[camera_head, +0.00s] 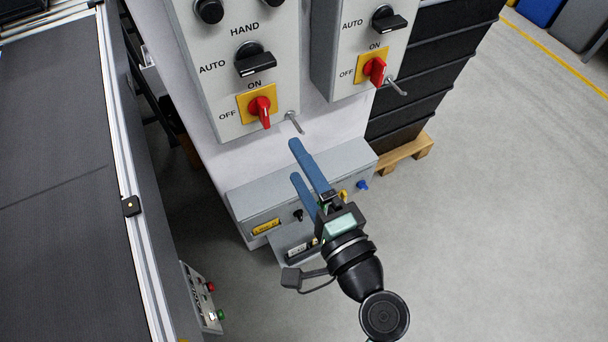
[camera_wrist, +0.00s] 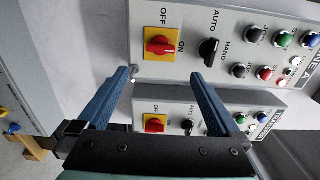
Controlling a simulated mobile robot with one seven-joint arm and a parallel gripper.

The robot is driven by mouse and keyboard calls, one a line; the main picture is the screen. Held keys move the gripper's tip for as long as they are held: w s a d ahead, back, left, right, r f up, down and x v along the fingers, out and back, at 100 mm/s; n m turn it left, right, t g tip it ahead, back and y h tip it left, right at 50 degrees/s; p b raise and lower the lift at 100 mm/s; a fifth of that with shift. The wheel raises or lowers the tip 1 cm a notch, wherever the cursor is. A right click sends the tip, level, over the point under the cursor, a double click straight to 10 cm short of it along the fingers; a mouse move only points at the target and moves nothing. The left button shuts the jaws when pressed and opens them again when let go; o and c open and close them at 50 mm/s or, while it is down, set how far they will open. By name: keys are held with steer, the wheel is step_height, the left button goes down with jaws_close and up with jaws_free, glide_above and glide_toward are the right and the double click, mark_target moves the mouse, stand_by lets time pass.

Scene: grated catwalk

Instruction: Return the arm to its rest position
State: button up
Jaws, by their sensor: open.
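My gripper (camera_head: 297,162) has two blue fingers, spread apart with nothing between them. In the head view it is in front of the white panel, below the left control box (camera_head: 215,80). In the wrist view my gripper (camera_wrist: 162,76) is seen from behind, its fingers pointing towards the boxes. The left box has a red switch (camera_head: 262,110) on a yellow plate and a black selector knob (camera_head: 253,60). The right control box (camera_head: 345,50) has a similar red switch (camera_head: 375,70). In the head view both red handles stand roughly upright. The fingers appear clear of both switches.
A conveyor (camera_head: 50,190) with a metal rail runs along the left. A low grey box (camera_head: 255,195) is behind my gripper. Black stacked crates (camera_head: 425,65) stand on a wooden pallet (camera_head: 405,153). The grey floor (camera_head: 500,200) to the right is clear.

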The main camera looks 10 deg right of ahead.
steer(key=shift+s+d, duration=0.2)
steer(key=shift+s, duration=0.35)
